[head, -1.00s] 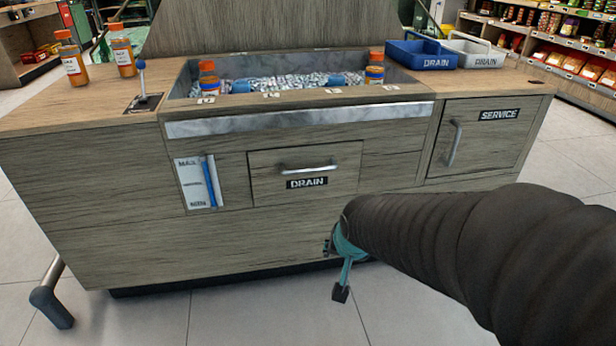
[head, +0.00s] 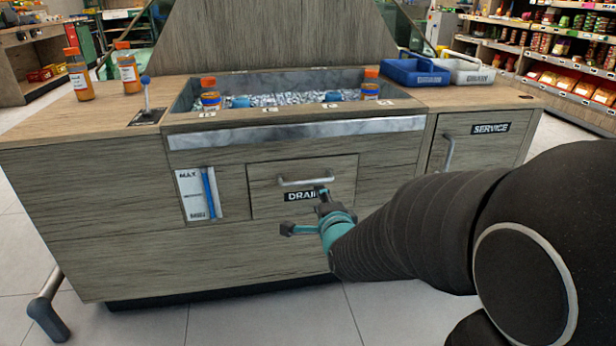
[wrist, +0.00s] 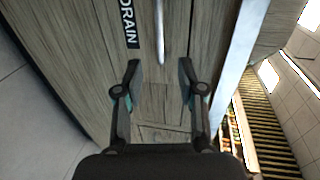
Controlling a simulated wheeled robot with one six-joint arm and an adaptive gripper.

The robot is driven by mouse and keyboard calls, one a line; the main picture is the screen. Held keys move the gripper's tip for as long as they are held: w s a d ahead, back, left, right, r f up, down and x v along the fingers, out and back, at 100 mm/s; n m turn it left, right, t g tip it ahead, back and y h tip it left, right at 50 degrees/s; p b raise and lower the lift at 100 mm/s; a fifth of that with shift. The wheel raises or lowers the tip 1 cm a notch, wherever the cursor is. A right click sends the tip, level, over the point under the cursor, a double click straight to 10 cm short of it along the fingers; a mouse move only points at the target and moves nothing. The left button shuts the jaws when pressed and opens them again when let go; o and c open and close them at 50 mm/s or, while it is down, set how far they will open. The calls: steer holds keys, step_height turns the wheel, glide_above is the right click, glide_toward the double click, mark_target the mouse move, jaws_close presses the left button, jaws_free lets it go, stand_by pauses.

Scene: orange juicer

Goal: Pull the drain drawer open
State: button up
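The drain drawer (head: 272,204) is a wooden front panel, flush with the cabinet, with a black DRAIN label. Its silver bar handle (head: 308,180) runs horizontally above the label. My gripper (head: 312,205) is in front of the drawer's right part, just below the handle, and hides the label's end. In the wrist view the handle (wrist: 160,32) points down between the two spread fingers, with its near end just ahead of the fingertips. My gripper (wrist: 159,72) is open and empty. Whether a finger touches the handle cannot be told.
A level gauge (head: 198,194) is left of the drawer. The service door (head: 476,150) is at right. An ice trough (head: 265,104) with bottles is above. Blue (head: 413,74) and white (head: 467,72) drain bins stand on the counter. A bar (head: 46,305) juts out at lower left.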

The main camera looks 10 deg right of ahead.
mark_target(310, 183)
steer(key=w+p, duration=0.1)
steer(key=p, duration=0.5)
steer(key=shift+w+r, duration=0.1)
steer(key=shift+w, duration=0.3)
steer(key=p, duration=0.3)
steer(key=shift+w, duration=0.15)
steer(key=x, duration=0.7)
steer(key=p+x, duration=0.1)
steer(key=x, duration=0.3)
steer(key=shift+f, duration=0.3)
